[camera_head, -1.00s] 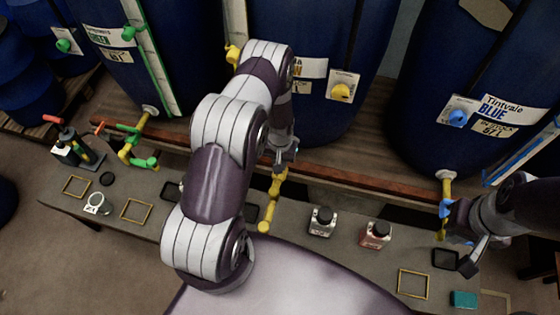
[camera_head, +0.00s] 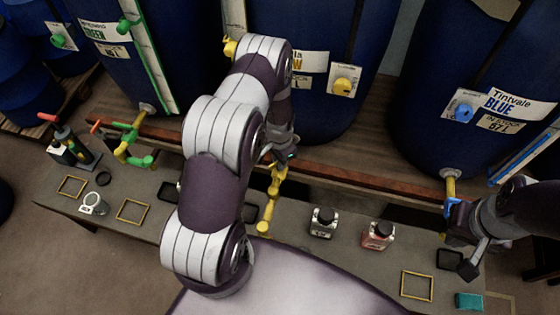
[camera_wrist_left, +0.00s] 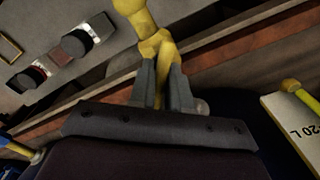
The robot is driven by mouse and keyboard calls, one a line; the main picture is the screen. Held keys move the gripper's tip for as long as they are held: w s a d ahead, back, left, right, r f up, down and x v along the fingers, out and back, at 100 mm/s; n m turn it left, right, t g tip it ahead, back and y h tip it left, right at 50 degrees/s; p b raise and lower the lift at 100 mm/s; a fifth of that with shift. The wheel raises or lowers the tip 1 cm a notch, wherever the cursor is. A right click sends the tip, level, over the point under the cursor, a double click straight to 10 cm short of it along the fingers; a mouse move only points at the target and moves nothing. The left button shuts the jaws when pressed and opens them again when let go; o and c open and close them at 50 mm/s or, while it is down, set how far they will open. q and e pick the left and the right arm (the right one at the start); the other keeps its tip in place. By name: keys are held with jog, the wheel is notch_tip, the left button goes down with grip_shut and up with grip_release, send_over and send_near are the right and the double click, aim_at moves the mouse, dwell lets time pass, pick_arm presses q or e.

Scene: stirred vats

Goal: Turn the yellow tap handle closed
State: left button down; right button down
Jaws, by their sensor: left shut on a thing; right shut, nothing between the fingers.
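The yellow tap (camera_head: 268,206) hangs at the front of the middle blue vat, partly hidden by my left arm; it also shows in the left wrist view (camera_wrist_left: 139,18). My left gripper (camera_head: 279,160) reaches down to its upper part. In the left wrist view, the fingers (camera_wrist_left: 163,82) are shut on the yellow handle (camera_wrist_left: 162,66), with one finger on each side. The handle's full angle is hard to tell. My right gripper (camera_head: 457,226) is shut and empty beside the blue tap at the right, with its fingertips partly hidden.
A dark ink bottle (camera_head: 323,222) and a red one (camera_head: 378,235) stand on the grey bench (camera_head: 345,252). Yellow frames (camera_head: 417,286) lie on it. The green tap (camera_head: 132,150) is at left. The wooden rack edge (camera_head: 350,184) runs behind the yellow tap.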

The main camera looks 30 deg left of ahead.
pick_arm(q)
jog(key=m+b, duration=0.1)
jog(key=m, duration=0.4)
jog(key=shift+m, duration=0.3)
jog(key=m+b, duration=0.1)
jog(key=m, duration=0.3)
jog(key=shift+w+m, duration=0.1)
jog(key=shift+m, duration=0.2)
jog(key=shift+r, duration=0.1)
jog(key=c, duration=1.2)
grip_release()
jog(key=shift+c, duration=0.2)
jog(key=shift+o, duration=0.7)
notch_tip(320, 180, up, 13)
jog(key=b, duration=0.1)
jog(key=shift+b, duration=0.4)
